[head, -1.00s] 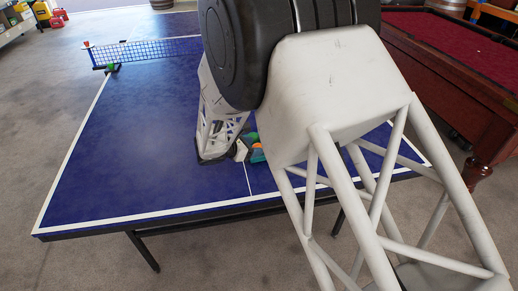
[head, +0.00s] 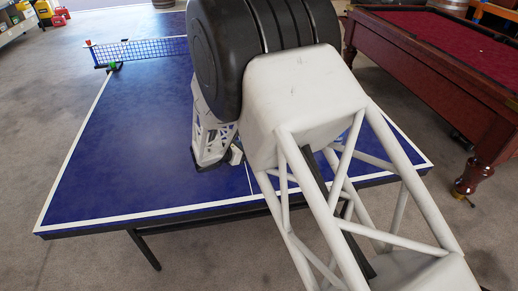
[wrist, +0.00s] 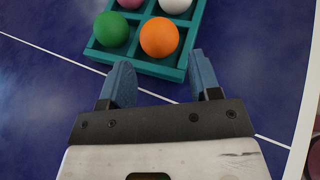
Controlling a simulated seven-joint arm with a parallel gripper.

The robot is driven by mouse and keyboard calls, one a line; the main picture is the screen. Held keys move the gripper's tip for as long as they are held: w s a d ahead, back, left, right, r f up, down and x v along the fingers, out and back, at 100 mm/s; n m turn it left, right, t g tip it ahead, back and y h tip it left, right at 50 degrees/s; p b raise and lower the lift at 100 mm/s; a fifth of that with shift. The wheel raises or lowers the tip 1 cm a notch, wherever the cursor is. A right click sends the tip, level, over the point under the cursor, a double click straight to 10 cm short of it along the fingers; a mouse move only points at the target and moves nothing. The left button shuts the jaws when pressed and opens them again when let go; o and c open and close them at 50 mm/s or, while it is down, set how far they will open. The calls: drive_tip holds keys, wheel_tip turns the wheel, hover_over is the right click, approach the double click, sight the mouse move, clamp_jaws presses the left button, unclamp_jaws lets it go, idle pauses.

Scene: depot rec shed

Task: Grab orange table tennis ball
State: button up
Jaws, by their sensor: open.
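The orange ball (wrist: 159,37) sits in a near compartment of a teal divided tray (wrist: 189,50) in the wrist view. A green ball (wrist: 112,29) is in the compartment to its left. A white ball (wrist: 175,4) and a pink ball (wrist: 130,3) are in the compartments behind, cut by the frame's top edge. In the head view my arm hides the tray and balls.
The tray lies on the blue table tennis table (head: 140,150) with white lines. Its net (head: 150,51) stands farther back. A pool table (head: 440,70) with red cloth is at the right. The table's left half is largely clear.

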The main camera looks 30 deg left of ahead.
drive_tip(key=shift+w+f, duration=0.1)
drive_tip(key=shift+w, duration=0.15)
